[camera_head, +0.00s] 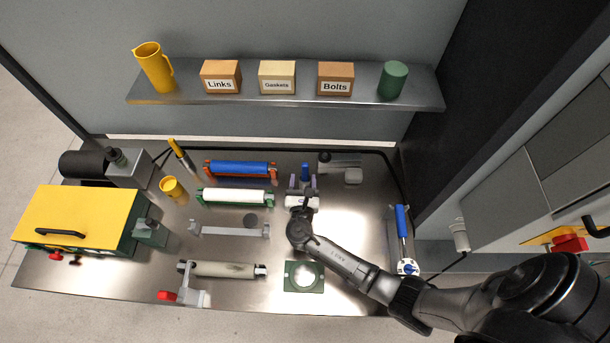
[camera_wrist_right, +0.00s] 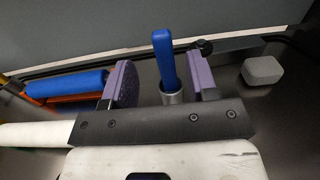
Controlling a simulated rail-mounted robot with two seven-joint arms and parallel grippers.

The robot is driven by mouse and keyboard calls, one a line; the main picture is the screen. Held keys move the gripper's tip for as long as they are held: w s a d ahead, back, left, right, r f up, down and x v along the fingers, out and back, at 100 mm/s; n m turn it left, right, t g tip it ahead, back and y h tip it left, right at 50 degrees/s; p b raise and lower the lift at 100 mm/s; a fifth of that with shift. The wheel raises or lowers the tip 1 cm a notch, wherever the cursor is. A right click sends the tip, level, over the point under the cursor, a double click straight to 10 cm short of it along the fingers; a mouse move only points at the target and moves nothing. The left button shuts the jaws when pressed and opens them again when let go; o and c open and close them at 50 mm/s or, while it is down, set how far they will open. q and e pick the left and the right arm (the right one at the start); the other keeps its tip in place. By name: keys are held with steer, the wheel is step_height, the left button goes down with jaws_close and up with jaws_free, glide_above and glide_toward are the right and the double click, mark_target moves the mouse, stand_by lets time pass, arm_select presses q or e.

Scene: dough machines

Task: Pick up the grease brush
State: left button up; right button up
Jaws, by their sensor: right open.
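The grease brush, as I take it, is the upright blue handle (camera_head: 305,172) at the back middle of the steel table. In the right wrist view the blue handle (camera_wrist_right: 164,58) rises from a short metal collar or cup; any bristles are hidden. My right gripper (camera_head: 303,184) is open, its two purple finger pads on either side of the handle. In the right wrist view the right gripper (camera_wrist_right: 163,84) shows visible gaps between both pads and the handle. My left gripper is not in view.
A blue roller (camera_head: 238,168) and a white roller (camera_head: 234,196) lie left of the gripper. A small grey block (camera_head: 353,176) lies to the right. A green square plate (camera_head: 304,277) lies in front. A shelf (camera_head: 290,101) with boxes hangs above the table's back.

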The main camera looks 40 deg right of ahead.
mark_target(305, 169)
steer(key=shift+b+x, duration=0.9)
steer(key=shift+x, duration=1.4)
steer(key=shift+w+d, duration=0.15)
steer(key=shift+d, duration=0.25)
steer(key=shift+c, duration=0.3)
steer(key=shift+c, duration=0.7)
jaws_close()
